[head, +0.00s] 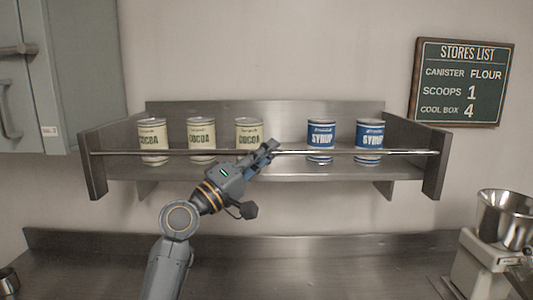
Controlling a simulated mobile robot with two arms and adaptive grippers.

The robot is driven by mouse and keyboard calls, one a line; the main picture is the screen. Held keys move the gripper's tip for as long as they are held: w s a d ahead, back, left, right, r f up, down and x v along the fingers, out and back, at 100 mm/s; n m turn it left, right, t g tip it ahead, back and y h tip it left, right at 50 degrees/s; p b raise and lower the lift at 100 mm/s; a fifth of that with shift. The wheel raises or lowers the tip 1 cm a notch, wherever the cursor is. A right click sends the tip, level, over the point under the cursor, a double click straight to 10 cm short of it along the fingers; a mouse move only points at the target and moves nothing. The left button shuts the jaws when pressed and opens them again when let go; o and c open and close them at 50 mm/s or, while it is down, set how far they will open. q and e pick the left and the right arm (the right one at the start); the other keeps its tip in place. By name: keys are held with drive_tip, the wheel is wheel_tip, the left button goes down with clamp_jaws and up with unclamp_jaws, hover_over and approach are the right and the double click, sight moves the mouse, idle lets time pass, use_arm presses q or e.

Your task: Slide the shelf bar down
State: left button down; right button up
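The shelf bar (350,152) is a thin metal rod. It runs across the front of the steel wall shelf (160,178), between its two side panels, and passes in front of the cans. My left gripper (269,150) reaches up from below and its fingers overlap the bar near the middle. The fingers look close together at the bar, but whether they are closed around it is too small to tell. The gripper hides a short stretch of the bar. My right gripper is not in view.
Behind the bar stand cocoa cans (201,137) on the left and syrup cans (320,136) on the right. A grey cabinet (80,80) is at left. A stores list board (462,82) hangs at right. Below, the steel counter (320,270) is mostly clear, with a mixer-like machine (490,245) at right.

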use_arm(q)
drive_tip(key=shift+f, duration=0.1)
wheel_tip(320, 180, down, 8)
drive_tip(key=b, duration=0.8)
drive_tip(key=c, duration=1.3)
unclamp_jaws()
drive_tip(key=shift+c, duration=0.2)
drive_tip(key=v, duration=1.2)
